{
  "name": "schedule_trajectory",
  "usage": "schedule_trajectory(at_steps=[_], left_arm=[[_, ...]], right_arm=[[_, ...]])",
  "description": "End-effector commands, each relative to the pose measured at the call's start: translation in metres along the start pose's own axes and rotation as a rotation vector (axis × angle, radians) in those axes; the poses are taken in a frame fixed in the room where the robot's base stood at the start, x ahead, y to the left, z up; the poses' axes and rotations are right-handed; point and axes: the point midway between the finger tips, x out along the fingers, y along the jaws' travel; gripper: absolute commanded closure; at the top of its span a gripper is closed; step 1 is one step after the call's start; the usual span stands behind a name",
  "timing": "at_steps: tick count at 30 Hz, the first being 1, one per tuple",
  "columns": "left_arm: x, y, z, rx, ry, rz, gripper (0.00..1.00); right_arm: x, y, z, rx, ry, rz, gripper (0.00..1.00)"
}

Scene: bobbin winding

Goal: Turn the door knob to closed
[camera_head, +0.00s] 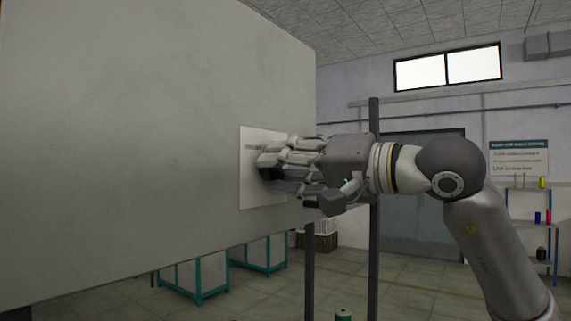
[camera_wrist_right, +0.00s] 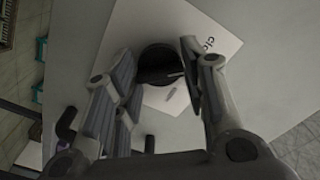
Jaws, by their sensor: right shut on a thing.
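A black round door knob (camera_wrist_right: 158,64) sits on a pale label plate (camera_head: 252,165) fixed to a large grey door panel (camera_head: 130,130). In the right wrist view the plate (camera_wrist_right: 200,30) carries partly hidden dark lettering and a small grey mark, and the knob bears a light line. My right gripper (camera_head: 268,164) reaches the plate from the right. In the right wrist view its fingers (camera_wrist_right: 163,75) stand on both sides of the knob, shut on it. The knob is mostly hidden by the fingers in the head view. My left gripper is not in view.
Behind the panel stand teal-framed bins (camera_head: 197,277) and a dark post (camera_head: 373,200). A shelf (camera_head: 530,222) with coloured spools is at the far right, beside a grey door (camera_head: 420,190). The floor to the right of the panel looks mostly open.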

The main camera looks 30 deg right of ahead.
Motion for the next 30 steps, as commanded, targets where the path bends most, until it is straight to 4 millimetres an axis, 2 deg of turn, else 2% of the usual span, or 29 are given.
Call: schedule_trajectory(at_steps=[9,21,22,27,30], left_arm=[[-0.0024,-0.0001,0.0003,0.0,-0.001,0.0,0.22],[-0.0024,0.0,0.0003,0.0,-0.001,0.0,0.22],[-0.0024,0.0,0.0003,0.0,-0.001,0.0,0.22],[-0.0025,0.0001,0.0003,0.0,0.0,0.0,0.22],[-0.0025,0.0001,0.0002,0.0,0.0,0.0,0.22]], right_arm=[[0.0002,0.0008,0.0007,-0.073,-0.002,0.002,0.85],[0.0002,0.0008,0.0008,-0.079,-0.002,0.002,0.85],[0.0003,0.0009,0.0008,-0.079,-0.002,0.002,0.58],[0.0002,0.0006,0.0006,-0.078,-0.001,0.001,0.39],[0.0001,0.0004,0.0004,-0.078,-0.001,0.001,0.39]])
